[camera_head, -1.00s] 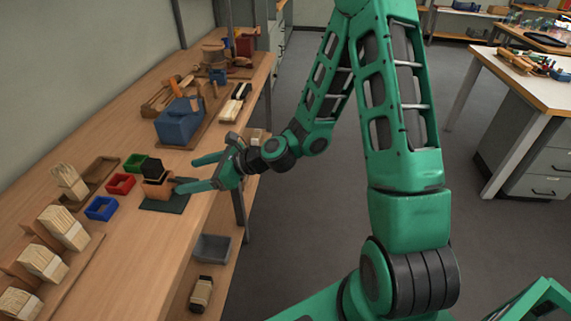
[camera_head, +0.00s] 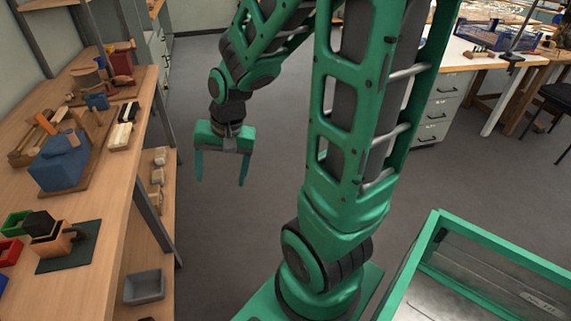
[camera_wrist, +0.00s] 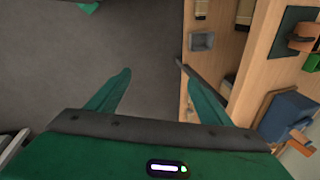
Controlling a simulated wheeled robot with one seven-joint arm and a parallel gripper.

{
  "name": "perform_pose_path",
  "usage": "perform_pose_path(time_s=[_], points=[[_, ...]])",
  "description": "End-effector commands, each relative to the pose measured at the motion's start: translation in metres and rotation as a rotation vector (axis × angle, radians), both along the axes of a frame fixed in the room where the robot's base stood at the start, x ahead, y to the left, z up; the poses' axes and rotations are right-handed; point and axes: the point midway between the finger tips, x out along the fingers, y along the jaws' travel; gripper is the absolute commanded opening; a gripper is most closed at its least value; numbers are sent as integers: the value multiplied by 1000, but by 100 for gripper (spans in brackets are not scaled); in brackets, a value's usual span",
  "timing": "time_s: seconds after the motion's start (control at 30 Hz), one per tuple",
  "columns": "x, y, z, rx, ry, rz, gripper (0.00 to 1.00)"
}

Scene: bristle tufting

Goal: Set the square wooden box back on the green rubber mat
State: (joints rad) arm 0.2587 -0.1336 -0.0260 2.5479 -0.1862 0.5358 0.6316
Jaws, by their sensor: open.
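The square wooden box (camera_head: 50,246) sits on the green rubber mat (camera_head: 82,251) on the workbench at the left, with a dark piece (camera_head: 39,224) on top of it. The box covers the left part of the mat. In the wrist view the box (camera_wrist: 303,36) and the mat (camera_wrist: 283,38) show at the upper right. My gripper (camera_head: 221,182) is open and empty, pointing down over the floor, to the right of the bench and apart from the box.
A blue block-like fixture (camera_head: 60,163) stands on the bench behind the mat. Red (camera_head: 9,251) and green (camera_head: 16,222) bins lie at the left edge. A grey tray (camera_head: 144,287) is on the lower shelf. The floor around my gripper is clear.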

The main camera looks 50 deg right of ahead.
Motion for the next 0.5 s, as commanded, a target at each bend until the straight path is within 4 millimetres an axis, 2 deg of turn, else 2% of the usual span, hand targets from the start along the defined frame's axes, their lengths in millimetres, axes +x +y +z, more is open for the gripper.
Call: perform_pose_path(time_s=[0.1, 0.2, 0.3, 0.4, 0.5], points=[[-44, -36, 26, -91, 48, 78, 73], [-84, -57, 44, -132, 100, 139, 73], [-120, -69, 57, -142, 144, 186, 73], [-146, -75, 66, -135, 174, 220, 73], [-161, -76, 70, -125, 190, 240, 73]])
